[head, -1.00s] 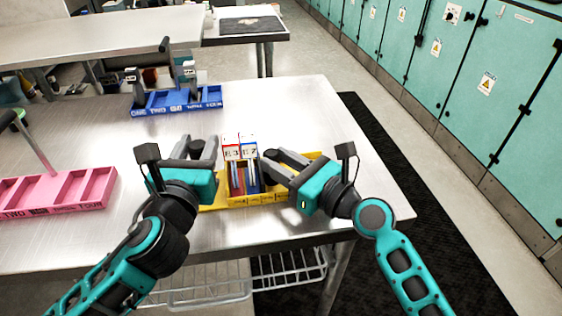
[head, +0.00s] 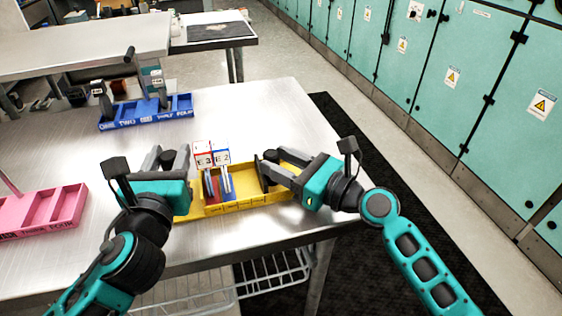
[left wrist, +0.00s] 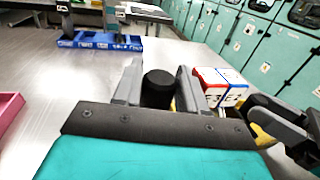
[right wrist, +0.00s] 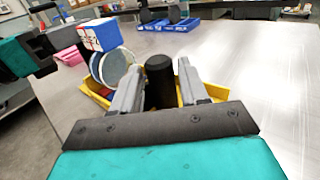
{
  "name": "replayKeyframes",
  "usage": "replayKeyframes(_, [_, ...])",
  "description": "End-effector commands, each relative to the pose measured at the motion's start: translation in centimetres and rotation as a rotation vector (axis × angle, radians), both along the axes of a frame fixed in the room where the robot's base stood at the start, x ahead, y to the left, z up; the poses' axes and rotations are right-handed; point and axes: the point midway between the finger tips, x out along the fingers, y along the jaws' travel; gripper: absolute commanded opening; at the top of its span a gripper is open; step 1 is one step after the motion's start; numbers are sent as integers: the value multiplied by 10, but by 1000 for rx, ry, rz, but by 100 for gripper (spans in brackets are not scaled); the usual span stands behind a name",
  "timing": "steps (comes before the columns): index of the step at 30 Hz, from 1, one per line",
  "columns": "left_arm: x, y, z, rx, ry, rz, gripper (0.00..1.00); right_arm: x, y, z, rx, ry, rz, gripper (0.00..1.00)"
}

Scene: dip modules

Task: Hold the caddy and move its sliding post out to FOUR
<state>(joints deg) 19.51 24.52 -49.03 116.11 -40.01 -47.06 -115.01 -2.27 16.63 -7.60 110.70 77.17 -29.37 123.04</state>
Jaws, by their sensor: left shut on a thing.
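The yellow caddy (head: 250,204) lies on the steel table in the head view; its slot words are unreadable. My left gripper (head: 170,158) is shut on an upright black-topped handle (left wrist: 158,88) at the caddy's left end. My right gripper (head: 268,165) has its fingers on both sides of another black-topped post (right wrist: 160,80) over the caddy's right half. Whether those fingers press on it is unclear. A red module marked E3 (head: 203,158) and a blue one marked E2 (head: 222,157) stand side by side in the caddy, left of the right gripper.
A pink caddy (head: 45,232) lies at the left. A blue caddy (head: 147,123) with upright posts stands farther back. The table is bare around and behind the yellow caddy; its right edge is near my right arm. Teal cabinets (head: 450,80) stand beyond.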

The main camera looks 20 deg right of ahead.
Motion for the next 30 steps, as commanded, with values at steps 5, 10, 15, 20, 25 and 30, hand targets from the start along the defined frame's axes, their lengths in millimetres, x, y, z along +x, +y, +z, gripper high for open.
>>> replayKeyframes(5, [0,1,-1,2,1,3,0,-2,-1,0,1,-1,1,44])
replayKeyframes(10, [0,1,-1,2,1,3,0,-17,-13,-1,-2,1,0,44])
replayKeyframes(15, [0,1,-1,2,1,2,0,-44,-34,-1,-2,4,0,44])
replayKeyframes(20, [0,1,-1,2,1,2,0,-68,-53,-1,0,5,0,44])
replayKeyframes(25, [0,1,-1,2,1,2,0,-85,-67,-1,0,2,-1,44])
replayKeyframes(30, [0,0,-1,1,1,1,0,-93,-74,0,0,0,0,44])
